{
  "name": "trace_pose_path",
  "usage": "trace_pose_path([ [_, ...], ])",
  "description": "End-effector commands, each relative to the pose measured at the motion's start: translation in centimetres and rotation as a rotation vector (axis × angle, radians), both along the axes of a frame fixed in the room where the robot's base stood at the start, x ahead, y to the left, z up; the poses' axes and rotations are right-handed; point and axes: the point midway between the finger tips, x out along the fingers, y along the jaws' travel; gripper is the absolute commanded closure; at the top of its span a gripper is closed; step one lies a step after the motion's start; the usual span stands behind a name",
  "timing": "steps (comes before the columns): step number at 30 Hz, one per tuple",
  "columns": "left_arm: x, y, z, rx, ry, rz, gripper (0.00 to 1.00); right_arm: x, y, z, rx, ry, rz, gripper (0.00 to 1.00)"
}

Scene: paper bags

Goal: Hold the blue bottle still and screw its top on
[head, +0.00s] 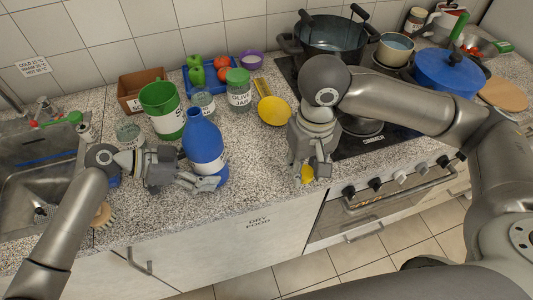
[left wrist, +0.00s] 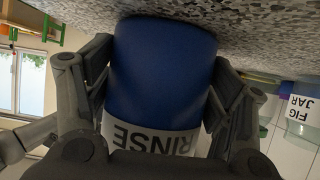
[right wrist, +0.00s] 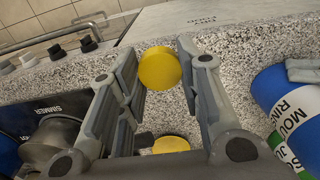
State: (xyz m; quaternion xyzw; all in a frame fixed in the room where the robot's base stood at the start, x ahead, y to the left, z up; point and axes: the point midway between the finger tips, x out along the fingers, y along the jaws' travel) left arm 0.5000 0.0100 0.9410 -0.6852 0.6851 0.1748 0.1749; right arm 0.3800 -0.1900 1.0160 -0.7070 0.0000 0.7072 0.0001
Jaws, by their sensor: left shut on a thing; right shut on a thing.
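The blue bottle (head: 203,142), with a white label reading RINSE, stands on the speckled counter near its front edge. My left gripper (head: 207,182) is shut around its lower part; the blue body fills the space between the fingers in the left wrist view (left wrist: 165,75). The bottle's narrow neck has no top on it. My right gripper (head: 309,174) is shut on a round yellow top (right wrist: 160,68), held at the fingertips. The yellow top also shows below the fingers in the head view (head: 307,174). It is to the right of the bottle, apart from it.
A yellow ladle (head: 272,108) lies behind the right gripper. A green-and-white mug (head: 163,110), glass jars and a green-lidded olive jar (head: 239,90) stand behind the bottle. The sink (head: 35,170) is at left, the stove (head: 375,140) at right. Counter between the grippers is clear.

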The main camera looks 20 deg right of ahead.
Motion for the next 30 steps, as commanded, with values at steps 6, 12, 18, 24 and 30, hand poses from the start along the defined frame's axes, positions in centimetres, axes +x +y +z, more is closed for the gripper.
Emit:
trace_pose_path([
  [6,0.0,0.0,0.0,0.001,0.001,0.0,0.62,2.2,1.7,1.4,0.003,-0.004,0.004,0.73],
  [12,0.0,0.0,0.0,0.001,0.001,0.0,0.62,6.6,5.7,5.4,0.002,-0.008,0.017,0.73],
  [18,0.0,0.0,-0.1,0.001,0.001,0.0,0.62,10.0,10.6,10.8,0.0,-0.008,0.04,0.73],
  [24,0.0,0.0,-0.1,0.002,0.001,0.0,0.62,11.7,15.1,16.4,-0.001,-0.006,0.06,0.73],
  [30,0.0,0.0,-0.1,0.002,0.002,0.0,0.62,12.0,18.0,20.0,-0.001,-0.004,0.069,0.73],
])
